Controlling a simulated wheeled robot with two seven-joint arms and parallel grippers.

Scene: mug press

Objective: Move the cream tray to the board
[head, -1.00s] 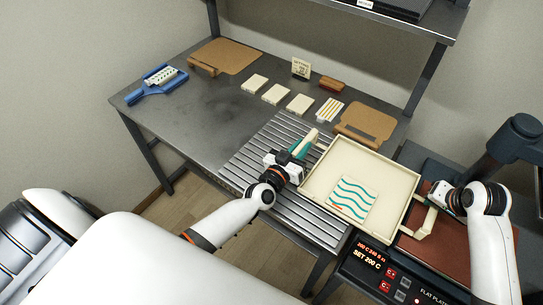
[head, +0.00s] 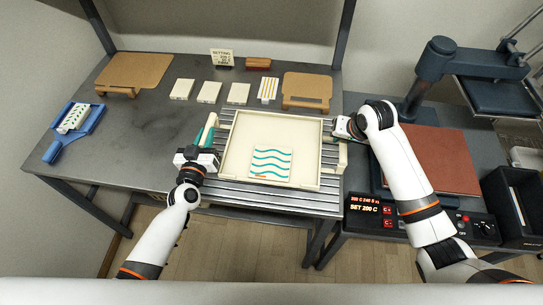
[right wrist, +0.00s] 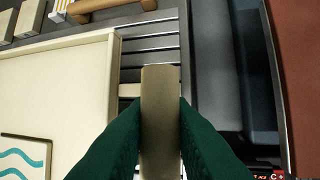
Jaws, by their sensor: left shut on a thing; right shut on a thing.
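The cream tray (head: 225,165), a shallow open box, is over the ribbed metal rack (head: 318,205) at the front of the table. A white tile with teal waves (head: 270,163) lies in it. My left gripper (head: 204,150) is shut on the tray's left handle. My right gripper (head: 345,128) is shut on the right handle, which fills the middle of the right wrist view (right wrist: 160,110) between dark green fingers. I cannot tell whether the tray touches the rack. Two brown boards lie at the back, one left (head: 135,70) and one right (head: 307,86).
Several cream tiles (head: 209,91) and a yellow-striped tile (head: 268,89) lie in a row behind the tray. A blue paddle (head: 78,128) with a patterned tile is at the left. The press with a red-brown plate (head: 445,158) stands at the right. The table's left middle is clear.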

